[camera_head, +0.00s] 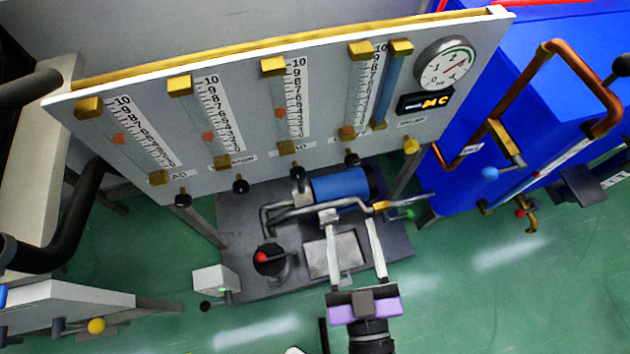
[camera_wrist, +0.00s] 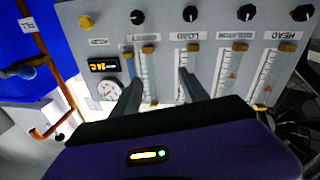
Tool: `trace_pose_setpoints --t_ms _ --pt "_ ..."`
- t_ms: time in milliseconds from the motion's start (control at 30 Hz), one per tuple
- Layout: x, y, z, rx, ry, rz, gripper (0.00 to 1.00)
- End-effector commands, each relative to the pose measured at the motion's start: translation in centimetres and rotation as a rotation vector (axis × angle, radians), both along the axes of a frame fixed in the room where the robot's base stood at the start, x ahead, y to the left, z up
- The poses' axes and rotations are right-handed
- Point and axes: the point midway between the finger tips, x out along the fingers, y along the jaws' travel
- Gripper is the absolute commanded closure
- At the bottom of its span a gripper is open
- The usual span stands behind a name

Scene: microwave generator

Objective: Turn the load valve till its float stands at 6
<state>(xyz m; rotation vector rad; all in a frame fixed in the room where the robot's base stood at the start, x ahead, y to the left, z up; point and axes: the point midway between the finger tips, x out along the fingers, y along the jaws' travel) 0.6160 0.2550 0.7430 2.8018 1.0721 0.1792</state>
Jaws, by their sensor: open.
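The load meter (camera_head: 293,105) is the third tube from the left on the grey panel (camera_head: 230,125). Its orange float (camera_head: 280,113) stands at about 4, though the digits are small. The black load valve knob (camera_head: 297,172) sits below the tube. In the wrist view the panel is upside down, with the load knob (camera_wrist: 190,13) at the top above the LOAD label (camera_wrist: 190,36). My gripper (camera_head: 350,217) is open and empty, below and right of the load knob in the head view and apart from it. In the wrist view its fingers (camera_wrist: 159,77) partly cover the meters.
Other black knobs stand either side, one to the left (camera_head: 240,186) and one to the right (camera_head: 352,159). A blue motor (camera_head: 340,185) and grey pipes lie under the panel near my fingers. A blue cabinet (camera_head: 530,85) with copper pipes (camera_head: 575,70) stands at right. Green floor is open at lower right.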

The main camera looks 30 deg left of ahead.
Motion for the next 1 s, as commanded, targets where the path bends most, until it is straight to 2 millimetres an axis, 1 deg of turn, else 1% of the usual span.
trace_pose_setpoints --t_ms 33,100,200,267,300,400,567,800,1000 --pt "0.5 3.0 -1.6 0.002 -0.017 0.046 0.48" --pt "1.0 6.3 -2.7 -0.003 -0.031 0.090 0.48" --pt "1.5 9.9 -4.1 -0.014 -0.037 0.131 0.48" --pt "1.9 11.3 -4.9 -0.027 -0.034 0.142 0.48" --pt "2.4 11.7 -5.7 -0.041 -0.026 0.140 0.48" --pt "2.7 11.3 -8.0 -0.079 0.010 0.129 0.48" --pt "3.4 12.1 -7.8 -0.066 0.022 0.129 0.48" --pt "5.7 15.0 -7.7 -0.064 0.020 0.130 0.48" --pt "7.2 16.6 -7.7 -0.065 0.022 0.128 0.48"
